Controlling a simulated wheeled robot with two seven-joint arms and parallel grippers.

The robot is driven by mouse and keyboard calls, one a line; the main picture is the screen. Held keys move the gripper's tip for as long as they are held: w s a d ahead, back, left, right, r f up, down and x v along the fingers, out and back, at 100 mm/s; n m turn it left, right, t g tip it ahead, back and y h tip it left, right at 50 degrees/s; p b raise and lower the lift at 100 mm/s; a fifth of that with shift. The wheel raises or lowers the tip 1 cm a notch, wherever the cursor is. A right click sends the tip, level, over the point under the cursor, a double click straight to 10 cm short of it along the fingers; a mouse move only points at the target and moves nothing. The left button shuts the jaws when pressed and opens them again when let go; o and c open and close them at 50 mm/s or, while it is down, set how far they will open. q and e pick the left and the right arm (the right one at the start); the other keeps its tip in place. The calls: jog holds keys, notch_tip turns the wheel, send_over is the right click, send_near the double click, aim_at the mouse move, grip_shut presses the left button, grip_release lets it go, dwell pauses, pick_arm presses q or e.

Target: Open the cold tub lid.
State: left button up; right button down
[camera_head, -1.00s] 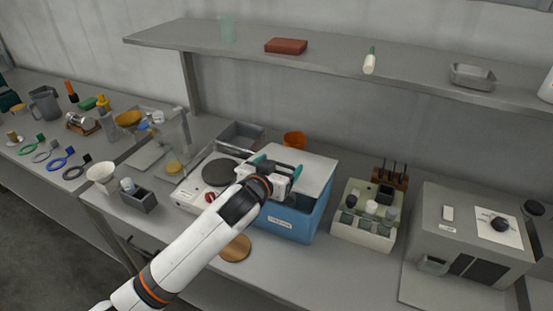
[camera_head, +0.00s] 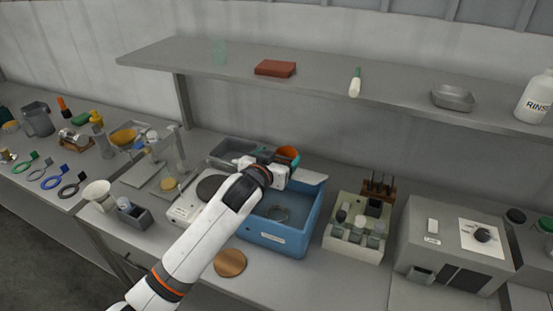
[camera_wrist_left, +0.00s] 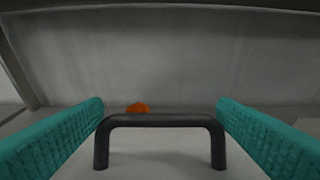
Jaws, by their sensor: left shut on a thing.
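The cold tub (camera_head: 276,240) is a blue box with a label on its front, in the middle of the bench in the head view. Its top is open toward me, and a round ring-like item (camera_head: 279,214) shows inside. The pale lid (camera_head: 312,178) is back at the tub's rear edge, mostly hidden behind my gripper. My left gripper (camera_head: 279,170) is over the rear of the tub, shut on the lid's handle. In the left wrist view the black handle (camera_wrist_left: 160,121) lies between the teal fingers (camera_wrist_left: 160,135). My right gripper is out of view.
A hotplate (camera_head: 187,208) stands left of the tub, a bottle rack (camera_head: 353,250) right of it. An orange cup (camera_head: 288,154) and grey tray (camera_head: 232,150) are behind. A shelf (camera_head: 330,86) runs above the back. A round wooden disc (camera_head: 230,263) lies in front.

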pick_arm(q)
jog(key=shift+r, duration=0.25)
jog(key=o, duration=1.2)
jog(key=shift+o, duration=0.5)
jog(key=shift+f, duration=0.15)
jog(key=b+v, duration=0.2)
jog(key=v, duration=1)
jog(key=shift+b, duration=0.3)
